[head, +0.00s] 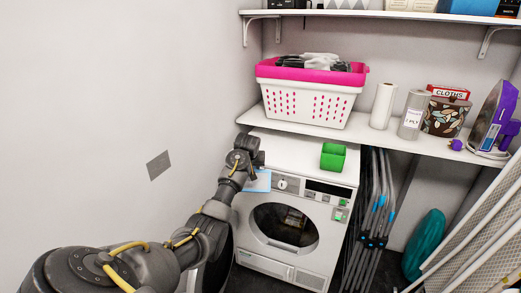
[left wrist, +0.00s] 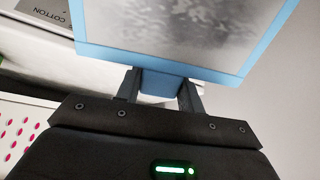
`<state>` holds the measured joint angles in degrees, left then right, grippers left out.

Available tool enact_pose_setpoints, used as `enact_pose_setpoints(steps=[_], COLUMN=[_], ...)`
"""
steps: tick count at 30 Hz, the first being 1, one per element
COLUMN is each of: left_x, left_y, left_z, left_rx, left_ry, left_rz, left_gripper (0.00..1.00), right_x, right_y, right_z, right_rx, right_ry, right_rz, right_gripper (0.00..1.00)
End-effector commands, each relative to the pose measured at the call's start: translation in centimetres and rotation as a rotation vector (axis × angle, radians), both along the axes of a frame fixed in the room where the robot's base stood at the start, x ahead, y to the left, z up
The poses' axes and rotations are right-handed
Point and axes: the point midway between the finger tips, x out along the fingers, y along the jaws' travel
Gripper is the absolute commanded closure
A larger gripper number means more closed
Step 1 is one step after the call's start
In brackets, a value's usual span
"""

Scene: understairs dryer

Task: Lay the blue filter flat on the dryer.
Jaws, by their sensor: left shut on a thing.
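The blue filter (head: 260,181) is a flat blue frame around grey mesh (left wrist: 185,25). My left gripper (head: 247,160) is shut on the filter's blue tab, also seen between the fingers (left wrist: 160,84) in the left wrist view. In the head view the filter overlaps the dryer's upper left front corner. I cannot tell whether it touches the dryer. The white dryer (head: 290,148) stands below the shelf, its round door shut. Part of its top left is hidden behind my gripper. My right gripper is in neither view.
A green open box (head: 333,157) sits on the dryer top's right side. A white shelf (head: 300,129) above holds a pink-rimmed basket (head: 310,103), a paper roll (head: 383,106) and an iron (head: 490,118). The dryer top's middle is clear. Folded poles (head: 372,210) stand right.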

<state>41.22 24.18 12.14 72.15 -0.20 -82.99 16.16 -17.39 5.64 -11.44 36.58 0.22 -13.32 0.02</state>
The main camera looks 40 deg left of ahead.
Motion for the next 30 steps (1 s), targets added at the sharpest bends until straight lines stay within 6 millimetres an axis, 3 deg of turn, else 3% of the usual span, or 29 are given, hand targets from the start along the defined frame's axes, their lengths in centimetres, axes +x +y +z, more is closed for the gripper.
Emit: enact_pose_setpoints(steps=[5,12,18,20,24,30], left_x=[-4.5,-11.4,-17.2,-19.0,-22.5,-24.6], left_y=[-4.9,-14.4,-20.8,-22.4,-25.2,-26.6], left_z=[-4.8,-12.6,-15.8,-15.7,-13.2,-8.3], left_rx=[-0.065,-0.164,-0.220,-0.239,-0.277,-0.313], left_ry=[0.082,0.200,0.284,0.308,0.360,0.409], left_rz=[0.062,0.030,-0.021,-0.029,-0.037,-0.034], left_gripper=[0.99,0.99,0.99,0.99,0.99,0.99], right_x=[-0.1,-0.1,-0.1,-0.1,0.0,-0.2], right_y=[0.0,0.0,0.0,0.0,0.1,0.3], right_z=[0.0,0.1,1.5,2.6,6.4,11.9], right_rx=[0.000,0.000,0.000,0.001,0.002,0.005], right_ry=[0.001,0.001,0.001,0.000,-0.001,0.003], right_rz=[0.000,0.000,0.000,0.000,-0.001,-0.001], right_gripper=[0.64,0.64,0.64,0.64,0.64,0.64])
